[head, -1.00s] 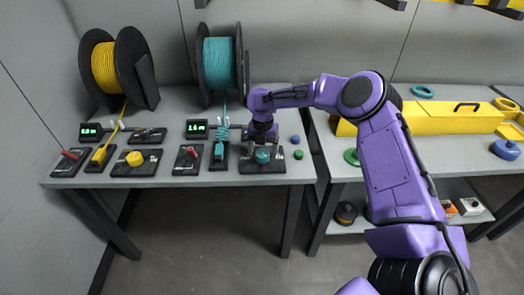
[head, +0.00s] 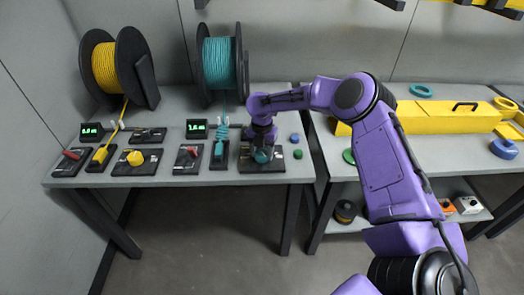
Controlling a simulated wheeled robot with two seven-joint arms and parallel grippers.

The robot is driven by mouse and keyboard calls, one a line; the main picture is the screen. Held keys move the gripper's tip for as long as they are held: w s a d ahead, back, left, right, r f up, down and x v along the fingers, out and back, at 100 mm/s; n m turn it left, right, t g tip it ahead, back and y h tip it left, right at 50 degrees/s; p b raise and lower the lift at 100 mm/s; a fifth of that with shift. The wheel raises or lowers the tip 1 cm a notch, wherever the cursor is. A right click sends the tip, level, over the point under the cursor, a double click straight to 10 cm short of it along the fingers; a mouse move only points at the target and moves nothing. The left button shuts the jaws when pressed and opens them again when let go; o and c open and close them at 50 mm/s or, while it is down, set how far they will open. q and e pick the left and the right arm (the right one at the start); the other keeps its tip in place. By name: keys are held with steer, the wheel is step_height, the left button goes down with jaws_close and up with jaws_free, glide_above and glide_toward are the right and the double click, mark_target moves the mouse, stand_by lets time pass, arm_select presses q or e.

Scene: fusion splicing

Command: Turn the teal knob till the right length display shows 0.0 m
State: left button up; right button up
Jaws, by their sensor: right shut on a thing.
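The teal knob (head: 262,156) sits on a dark plate (head: 247,164) near the front right of the left table. My right gripper (head: 262,146) points down from above and is shut on the knob, partly hiding it. The right length display (head: 196,129) glows green; its digits look like 1.6 m, though they are small. A teal spool (head: 219,62) stands behind, with teal line running down to a teal holder (head: 219,149). My left gripper is not in view.
A yellow knob (head: 135,158), a left display (head: 91,132), a yellow spool (head: 104,66) and red levers (head: 71,155) stand to the left. Small blue (head: 295,139) and green (head: 298,154) buttons lie just right of the knob plate. A second table with a yellow case (head: 455,117) stands right.

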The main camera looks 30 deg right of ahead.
steer(key=m+p, duration=0.2)
steer(key=m, duration=0.2)
steer(key=shift+r, duration=0.15)
steer(key=m+p, duration=0.1)
steer(key=m, duration=0.3)
steer(key=shift+m+p, duration=0.3)
steer(key=shift+p, duration=0.05)
steer(key=m+p, duration=0.1)
steer(key=m, duration=0.9)
steer(key=shift+m+p, duration=0.35)
steer(key=shift+m, duration=0.05)
steer(key=m, duration=1.1)
steer(key=shift+p, duration=0.4)
steer(key=m, duration=1)
steer(key=shift+m, duration=0.4)
